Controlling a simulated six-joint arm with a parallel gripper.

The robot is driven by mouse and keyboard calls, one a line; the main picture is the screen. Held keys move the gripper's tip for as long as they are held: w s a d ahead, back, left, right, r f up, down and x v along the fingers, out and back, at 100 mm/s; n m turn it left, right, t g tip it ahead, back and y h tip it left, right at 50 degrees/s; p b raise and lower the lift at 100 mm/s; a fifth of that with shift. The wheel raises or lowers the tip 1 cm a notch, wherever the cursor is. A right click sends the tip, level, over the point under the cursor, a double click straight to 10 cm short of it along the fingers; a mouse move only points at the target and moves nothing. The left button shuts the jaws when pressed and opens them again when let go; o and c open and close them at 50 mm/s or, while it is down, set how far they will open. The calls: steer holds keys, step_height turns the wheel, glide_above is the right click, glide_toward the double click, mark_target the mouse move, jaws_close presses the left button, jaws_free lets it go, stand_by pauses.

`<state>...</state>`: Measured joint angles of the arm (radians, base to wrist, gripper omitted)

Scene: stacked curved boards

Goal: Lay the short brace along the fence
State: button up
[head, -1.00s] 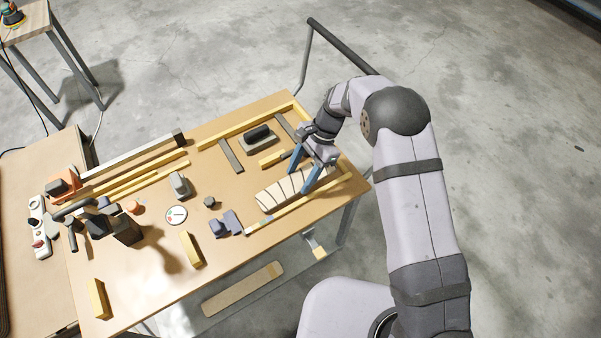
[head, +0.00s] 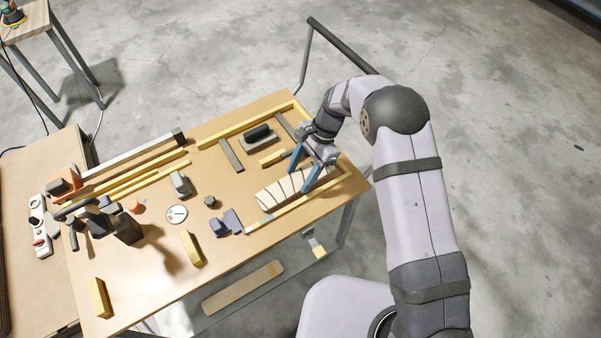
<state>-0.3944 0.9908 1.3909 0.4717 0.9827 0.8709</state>
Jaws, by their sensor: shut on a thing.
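A pale, slightly curved board piece with dark cross lines (head: 277,193) lies at the right end of the workbench. My gripper (head: 299,180) is over it, with one blue finger at its far side and one at its near side, shut on it. Part of it is hidden by the fingers. I cannot tell for sure which piece is the short brace; short yellow bars lie at the front middle (head: 192,249), at the front left (head: 100,298) and just behind the board (head: 271,159). A long grey rail (head: 130,157) along the back left may be the fence.
Yellow strips (head: 233,126) border the bench's right part, and one (head: 265,222) runs in front of the board. A dark-topped block (head: 258,137), a grey bar (head: 231,155), blue-grey blocks (head: 227,222) and a white dial (head: 176,215) lie nearby. Bare bench (head: 150,275) shows at the front left.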

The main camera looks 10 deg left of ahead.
steer(key=shift+f, duration=0.4)
stand_by(0.7)
steer(key=shift+s+d, duration=0.35)
steer(key=shift+s, duration=0.05)
stand_by(0.6)
steer(key=o, duration=0.4)
steer(key=shift+c, duration=0.6)
steer(key=shift+p+v, duration=2.05)
steer(key=shift+v, duration=0.75)
